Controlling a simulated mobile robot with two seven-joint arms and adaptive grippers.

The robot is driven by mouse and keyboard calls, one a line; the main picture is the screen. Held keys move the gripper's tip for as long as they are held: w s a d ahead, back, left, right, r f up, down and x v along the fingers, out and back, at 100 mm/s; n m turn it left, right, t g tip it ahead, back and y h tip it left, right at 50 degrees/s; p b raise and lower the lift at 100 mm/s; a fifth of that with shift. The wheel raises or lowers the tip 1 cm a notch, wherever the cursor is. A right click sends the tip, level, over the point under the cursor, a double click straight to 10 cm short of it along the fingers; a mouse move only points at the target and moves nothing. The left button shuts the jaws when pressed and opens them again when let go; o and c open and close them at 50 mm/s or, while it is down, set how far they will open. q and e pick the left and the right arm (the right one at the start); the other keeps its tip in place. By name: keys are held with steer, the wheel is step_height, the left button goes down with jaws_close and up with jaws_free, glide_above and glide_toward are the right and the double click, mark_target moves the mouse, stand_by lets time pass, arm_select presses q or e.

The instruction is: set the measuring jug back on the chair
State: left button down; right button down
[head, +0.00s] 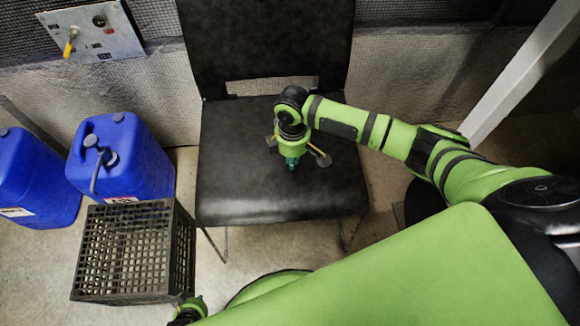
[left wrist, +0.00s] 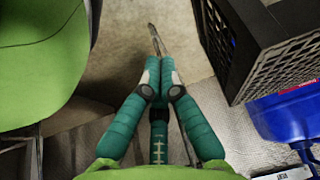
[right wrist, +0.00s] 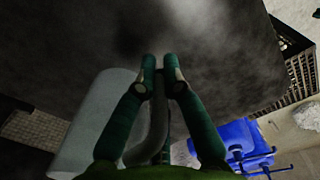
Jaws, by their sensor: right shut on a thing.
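The chair has a black seat (head: 225,185) and backrest and stands in the middle of the head view. My right gripper (head: 291,162) is over the seat. In the right wrist view the pale grey, see-through measuring jug (right wrist: 95,128) is beside and between my right fingers (right wrist: 162,62), which are shut on it, seemingly at its handle. The dark seat (right wrist: 215,55) lies behind it there. Whether the jug touches the seat I cannot tell. The arm hides the jug in the head view. My left gripper (left wrist: 158,68) is shut and empty, low near the crate.
A black crate (head: 185,250) stands on the floor left of the chair. Two blue canisters (head: 145,160) (head: 35,180) stand behind it. A switch panel (head: 95,32) is on the back wall. A pale post (head: 515,75) rises at the right. The left part of the seat is clear.

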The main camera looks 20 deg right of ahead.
mark_target(290, 173)
steer(key=shift+w+a+f, duration=0.1)
steer(key=shift+w+f, duration=0.3)
steer(key=shift+w, duration=0.1)
arm_select(q)
steer(key=shift+s+d+r+g+b, duration=0.1)
steer(key=shift+s+d+g+b, duration=0.15)
steer(key=shift+g+b, duration=0.25)
arm_select(e)
steer(key=shift+f, duration=1.85)
steer(key=shift+f, duration=0.1)
steer(key=c, duration=1.4)
jaws_free()
steer(key=shift+o, duration=0.2)
step_height(290, 173, up, 12)
steer(key=p, duration=0.2)
steer(key=shift+s+p, duration=0.1)
steer(key=shift+p, duration=0.25)
arm_select(q)
steer(key=shift+w+a+r+t, duration=0.1)
steer(key=shift+w+a+t, duration=0.35)
steer(key=shift+t, duration=0.35)
steer(key=shift+s, duration=0.1)
